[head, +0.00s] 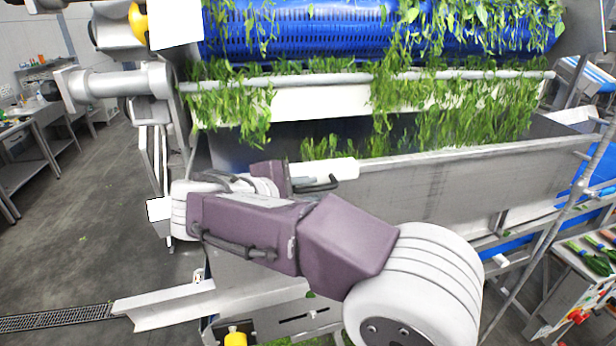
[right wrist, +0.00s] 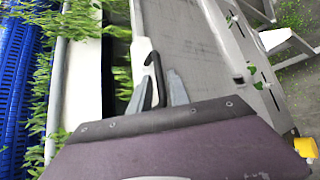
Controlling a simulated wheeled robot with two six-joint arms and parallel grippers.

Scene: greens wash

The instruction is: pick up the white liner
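A white piece (head: 340,168) with a black bar handle (head: 322,187) sits at the near rim of the steel trough; I take it for the white liner. In the right wrist view the liner's white end (right wrist: 142,48) and its black handle (right wrist: 154,70) show above my gripper body. My right gripper (head: 304,181) reaches the handle. In the right wrist view its two grey fingers (right wrist: 160,92) stand apart, one on each side of the thin handle; firm contact is not visible. My forearm hides part of the trough front. My left gripper is not in view.
The steel trough (head: 440,185) runs behind my right arm. Above it, leafy greens (head: 450,110) hang from a blue perforated drum (head: 310,30) and over a rail. A control box (head: 575,300) stands at lower right. Open floor (head: 80,220) lies at left.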

